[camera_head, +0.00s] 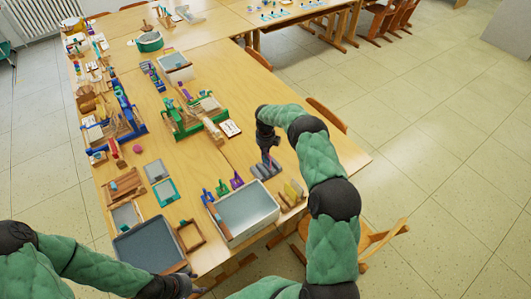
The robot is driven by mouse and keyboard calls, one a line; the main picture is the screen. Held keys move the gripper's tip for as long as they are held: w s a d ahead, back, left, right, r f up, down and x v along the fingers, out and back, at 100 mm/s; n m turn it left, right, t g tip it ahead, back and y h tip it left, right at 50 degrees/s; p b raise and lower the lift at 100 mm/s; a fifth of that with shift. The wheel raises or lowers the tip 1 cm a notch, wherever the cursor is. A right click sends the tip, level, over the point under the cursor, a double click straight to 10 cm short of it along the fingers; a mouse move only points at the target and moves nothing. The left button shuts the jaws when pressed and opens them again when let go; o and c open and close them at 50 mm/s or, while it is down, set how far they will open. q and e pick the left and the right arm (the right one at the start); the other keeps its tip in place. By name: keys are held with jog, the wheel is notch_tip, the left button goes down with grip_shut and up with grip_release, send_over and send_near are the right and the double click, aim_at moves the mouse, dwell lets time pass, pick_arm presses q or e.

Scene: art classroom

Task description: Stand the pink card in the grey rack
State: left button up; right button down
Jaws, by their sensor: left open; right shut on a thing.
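The grey rack (259,172) lies near the right edge of the wooden table. It has several ridges side by side. My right gripper (268,150) points down over the rack and is shut on the pink card (271,163). Only a thin pink strip of the card shows below the fingers. It is upright at the rack, but I cannot tell whether it sits in a slot or just above. My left gripper (196,288) is open and low at the front edge of the table, partly cut by the frame, away from the rack.
A grey tray with white walls (236,237) stands in front of the rack. Presses (192,124) stand behind.

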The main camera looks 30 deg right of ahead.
jog(key=shift+f+b, duration=0.15)
jog(key=shift+b, duration=0.3)
dwell(1.1)
jog(key=shift+f+b, duration=0.7)
jog(key=shift+b, duration=0.05)
dwell(1.2)
jog(key=shift+f+b, duration=0.15)
jog(key=shift+b, duration=0.3)
jog(key=shift+f+b, duration=0.3)
jog(key=shift+f, duration=0.05)
jog(key=shift+f+b, duration=0.35)
jog(key=shift+f, duration=0.05)
dwell(0.9)
jog(key=shift+f+b, duration=0.65)
jog(key=shift+b, duration=0.3)
dwell(0.6)
